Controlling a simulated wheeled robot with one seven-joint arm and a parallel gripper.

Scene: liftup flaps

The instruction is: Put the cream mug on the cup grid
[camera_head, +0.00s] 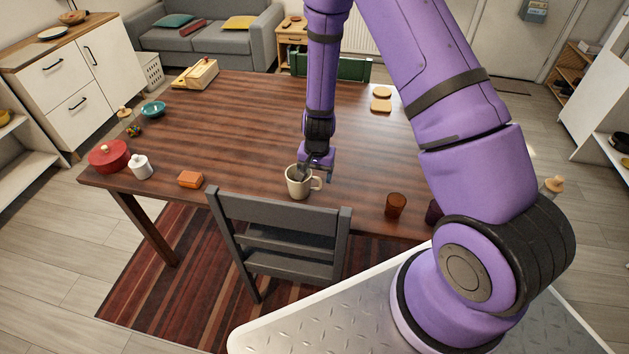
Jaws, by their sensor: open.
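The cream mug (299,186) stands upright near the front edge of the brown wooden table (236,122), behind the grey chair. Its handle points right. My gripper (316,174) is open and pointing down at the mug. One finger appears at or inside the mug's mouth and the other is to the right, above the handle. I cannot tell whether the fingers touch the mug. I cannot make out the cup grid for certain in this view.
A grey chair (284,226) stands at the table's front edge. A brown glass (396,205) is right of the mug, and an orange block (190,179) is left. A red pot (109,156) and white jar (141,167) are at the left corner. The table's middle is clear.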

